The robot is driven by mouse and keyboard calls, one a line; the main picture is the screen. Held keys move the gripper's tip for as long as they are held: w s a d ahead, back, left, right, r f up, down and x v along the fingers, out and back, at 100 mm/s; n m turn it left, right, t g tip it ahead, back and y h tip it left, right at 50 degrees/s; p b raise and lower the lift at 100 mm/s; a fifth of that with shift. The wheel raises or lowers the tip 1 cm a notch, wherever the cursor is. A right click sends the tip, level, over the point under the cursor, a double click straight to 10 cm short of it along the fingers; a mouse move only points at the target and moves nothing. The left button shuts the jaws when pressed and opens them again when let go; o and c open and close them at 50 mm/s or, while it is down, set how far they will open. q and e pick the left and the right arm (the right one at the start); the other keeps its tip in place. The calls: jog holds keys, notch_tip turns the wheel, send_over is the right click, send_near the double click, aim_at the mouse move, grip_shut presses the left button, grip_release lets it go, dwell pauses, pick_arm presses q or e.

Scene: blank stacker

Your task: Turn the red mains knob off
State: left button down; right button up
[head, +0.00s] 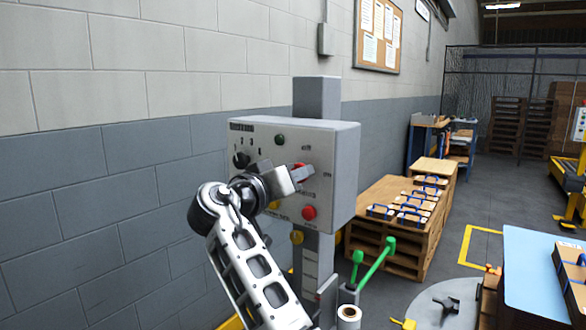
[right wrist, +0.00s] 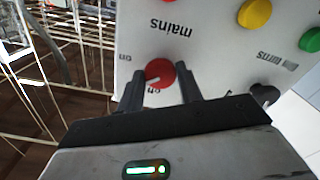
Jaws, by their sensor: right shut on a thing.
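My right gripper (head: 300,173) is at the panel, shut on the red mains knob (right wrist: 160,73). In the right wrist view a dark finger lies on each side of the knob. A white mark on the knob slants toward the lower left of that picture. The panel lettering is upside down there; "mains" is readable beside the knob. Small labels lie near the knob, one partly covered. In the head view the knob is mostly hidden. My left gripper is not in view.
The panel also carries a red button (head: 309,212), a green lamp (head: 280,140), a black knob (head: 241,160) and yellow buttons (right wrist: 254,13). Green-handled levers (head: 376,258) stand below right of the box. A wooden crate stack (head: 380,245) stands behind.

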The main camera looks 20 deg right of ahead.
pick_arm(q)
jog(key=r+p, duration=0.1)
jog(key=p, duration=0.1)
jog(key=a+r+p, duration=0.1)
jog(key=p, duration=0.2)
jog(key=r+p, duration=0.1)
jog(key=p, duration=0.2)
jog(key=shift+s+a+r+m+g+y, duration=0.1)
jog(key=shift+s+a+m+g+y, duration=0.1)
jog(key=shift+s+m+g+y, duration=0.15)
pick_arm(e)
jog(key=n, duration=1)
jog(key=shift+r, duration=0.15)
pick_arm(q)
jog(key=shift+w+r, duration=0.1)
pick_arm(e)
jog(key=shift+n, duration=0.3)
jog(key=o, duration=1)
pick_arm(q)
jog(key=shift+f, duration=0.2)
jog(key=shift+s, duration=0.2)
